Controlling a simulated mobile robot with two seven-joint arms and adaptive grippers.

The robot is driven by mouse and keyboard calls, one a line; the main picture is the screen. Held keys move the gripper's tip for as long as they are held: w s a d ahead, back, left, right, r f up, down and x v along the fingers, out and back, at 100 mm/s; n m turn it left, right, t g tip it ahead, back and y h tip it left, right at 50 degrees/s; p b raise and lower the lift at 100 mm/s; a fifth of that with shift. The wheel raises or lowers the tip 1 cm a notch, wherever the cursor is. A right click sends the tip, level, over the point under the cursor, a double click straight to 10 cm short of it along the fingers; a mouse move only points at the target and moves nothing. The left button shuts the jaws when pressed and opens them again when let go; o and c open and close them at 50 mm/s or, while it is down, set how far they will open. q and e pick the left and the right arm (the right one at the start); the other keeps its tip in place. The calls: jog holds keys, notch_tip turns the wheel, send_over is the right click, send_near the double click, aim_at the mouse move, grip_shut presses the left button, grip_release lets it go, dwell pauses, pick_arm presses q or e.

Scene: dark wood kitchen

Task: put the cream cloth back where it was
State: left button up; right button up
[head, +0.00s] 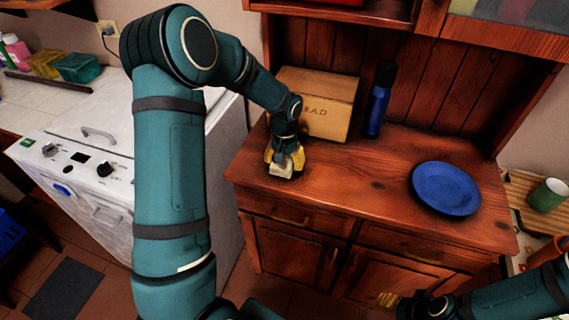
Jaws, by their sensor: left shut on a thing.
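The cream cloth (282,170) is a small pale bundle low over the left part of the dark wood cabinet top (340,185). My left gripper (285,160), with yellow fingers, points down and is shut on the cloth. I cannot tell whether the cloth touches the wood. My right gripper (388,300) is at the bottom right, in front of the cabinet doors; its fingers are too small to read.
A wooden bread box (328,118) stands just behind my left gripper, with a blue bottle (377,108) beside it. A blue plate (445,188) lies on the right of the cabinet top. The middle is clear. A white appliance (110,150) stands at left.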

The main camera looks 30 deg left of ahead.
pick_arm(q)
jog(key=shift+f, duration=0.2)
jog(key=shift+f, duration=0.1)
jog(key=shift+f, duration=0.15)
jog(key=o, duration=1.2)
jog(key=shift+r, duration=0.4)
notch_tip(320, 180, up, 12)
jog(key=p, duration=0.2)
jog(key=shift+f+p, duration=0.15)
jog(key=shift+p, duration=0.15)
